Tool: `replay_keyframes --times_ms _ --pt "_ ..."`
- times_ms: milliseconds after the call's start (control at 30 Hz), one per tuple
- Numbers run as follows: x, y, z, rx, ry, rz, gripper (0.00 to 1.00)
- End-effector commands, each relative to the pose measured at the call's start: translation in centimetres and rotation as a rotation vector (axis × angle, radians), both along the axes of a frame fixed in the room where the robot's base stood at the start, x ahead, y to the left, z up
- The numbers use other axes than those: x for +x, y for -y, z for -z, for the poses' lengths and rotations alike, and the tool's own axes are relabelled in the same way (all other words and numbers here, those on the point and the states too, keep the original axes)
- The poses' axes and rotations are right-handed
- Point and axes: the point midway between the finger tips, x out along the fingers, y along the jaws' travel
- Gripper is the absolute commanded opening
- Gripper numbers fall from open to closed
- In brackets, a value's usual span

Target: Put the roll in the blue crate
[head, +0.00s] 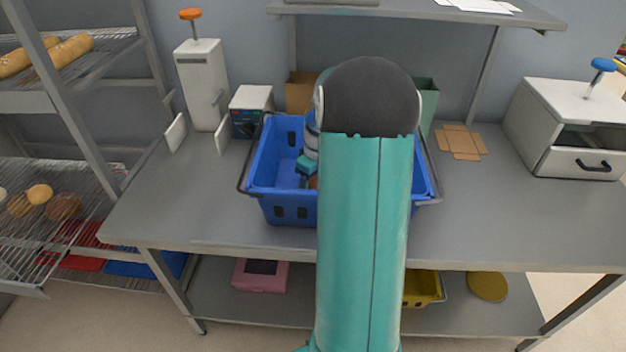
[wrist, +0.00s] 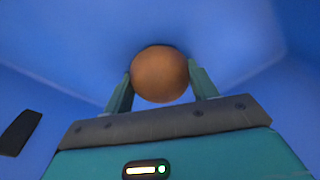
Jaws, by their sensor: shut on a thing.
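The blue crate (head: 290,212) stands on the grey table, straight ahead. My gripper (head: 306,180) is down inside the crate, mostly hidden behind my teal arm in the head view. In the wrist view my gripper (wrist: 160,82) is shut on the roll (wrist: 160,72), a round brown roll held between the two fingertips. Blue crate surfaces (wrist: 60,50) fill the background around it. A small brown bit of the roll shows beside the gripper in the head view. I cannot tell whether the roll touches the crate floor.
A white dispenser (head: 203,85) with an orange knob and a small white box (head: 250,108) stand left of the crate. Flat brown cardboard (head: 461,142) and a white drawer unit (head: 570,130) are at right. A bread rack (head: 60,100) stands at far left. The table's front is clear.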

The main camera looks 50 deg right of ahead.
Motion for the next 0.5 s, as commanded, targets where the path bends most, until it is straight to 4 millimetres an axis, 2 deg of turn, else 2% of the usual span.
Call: replay_keyframes --times_ms 267,300,400,500 --pt "-0.01 0.08 0.16 0.000 0.000 -0.001 0.36" --pt "-0.01 0.07 0.23 0.000 0.000 -0.001 0.60" --pt "0.00 0.07 0.18 0.000 0.000 -0.001 0.79" --pt "0.00 0.07 0.17 0.000 0.000 -0.001 0.80"
